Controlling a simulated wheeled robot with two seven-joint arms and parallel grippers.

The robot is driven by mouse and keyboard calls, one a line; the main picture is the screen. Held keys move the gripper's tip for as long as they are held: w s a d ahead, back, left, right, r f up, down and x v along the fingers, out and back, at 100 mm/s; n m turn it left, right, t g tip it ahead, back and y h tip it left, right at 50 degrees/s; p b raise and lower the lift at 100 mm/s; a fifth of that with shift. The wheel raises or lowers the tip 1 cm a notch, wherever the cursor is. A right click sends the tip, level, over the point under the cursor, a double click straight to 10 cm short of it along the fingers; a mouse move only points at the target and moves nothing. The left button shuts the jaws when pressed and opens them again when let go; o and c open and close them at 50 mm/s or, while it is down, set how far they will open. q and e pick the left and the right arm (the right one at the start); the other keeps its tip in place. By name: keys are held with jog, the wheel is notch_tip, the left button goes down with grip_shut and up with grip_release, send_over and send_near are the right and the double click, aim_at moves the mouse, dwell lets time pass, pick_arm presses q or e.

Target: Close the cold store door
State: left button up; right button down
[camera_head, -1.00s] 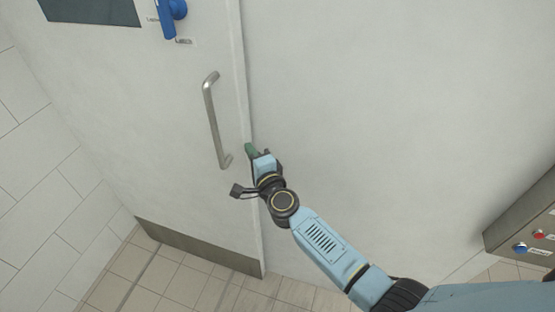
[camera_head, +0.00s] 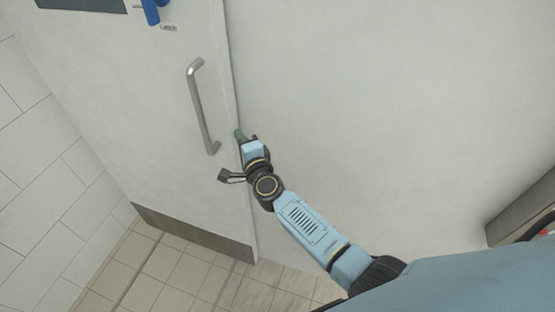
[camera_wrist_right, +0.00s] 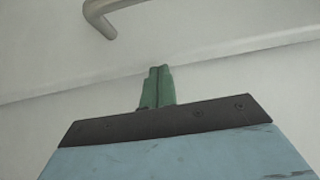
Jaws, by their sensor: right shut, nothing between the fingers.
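The cold store door (camera_head: 150,110) is a pale panel with a metal kick plate at its foot. Its free edge lies along the wall panel on the right, with a thin dark seam between them; I cannot tell whether it is fully closed. A steel bar handle (camera_head: 201,108) runs up the door, and its lower end shows in the right wrist view (camera_wrist_right: 105,22). A blue latch (camera_head: 152,10) is at the top edge of the picture. My right gripper (camera_head: 239,134) is shut and empty, its green fingertips (camera_wrist_right: 157,86) at the door's edge, right of the handle. Contact is unclear. My left gripper is not seen.
A white tiled wall (camera_head: 40,180) stands to the left. A wide pale wall (camera_head: 380,110) fills the right. A metal box (camera_head: 520,212) juts out at the right edge. The tiled floor (camera_head: 170,275) in front of the door is clear.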

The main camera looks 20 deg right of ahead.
jog(key=s+d+p, duration=0.1)
jog(key=s+d, duration=0.1)
jog(key=s, duration=1)
jog(key=shift+s+d, duration=0.15)
jog(key=shift+d, duration=0.05)
jog(key=s+f+n+g+y+b, duration=0.1)
jog(key=s+f+n+g+b, duration=0.45)
jog(key=f, duration=1.15)
jog(key=s+f+n+g+y+b, duration=0.15)
jog(key=s+f+n, duration=0.5)
jog(key=f, duration=0.95)
jog(key=s+d+f+n+g+h+b, duration=0.1)
jog(key=s+d+f+n+g+b, duration=0.1)
jog(key=s+f, duration=0.5)
jog(key=s+d+f+n+g+h+b, duration=0.1)
jog(key=s+d+f+n+g+b, duration=0.1)
jog(key=s+f, duration=0.6)
jog(key=s+d+f+n+g+h+b, duration=0.1)
jog(key=s+d+f+n+g, duration=0.3)
jog(key=s, duration=1.3)
notch_tip(320, 180, down, 4)
jog(key=shift+s+d+g+b, duration=0.15)
jog(key=shift+s+g+b, duration=0.35)
jog(key=shift+g, duration=0.5)
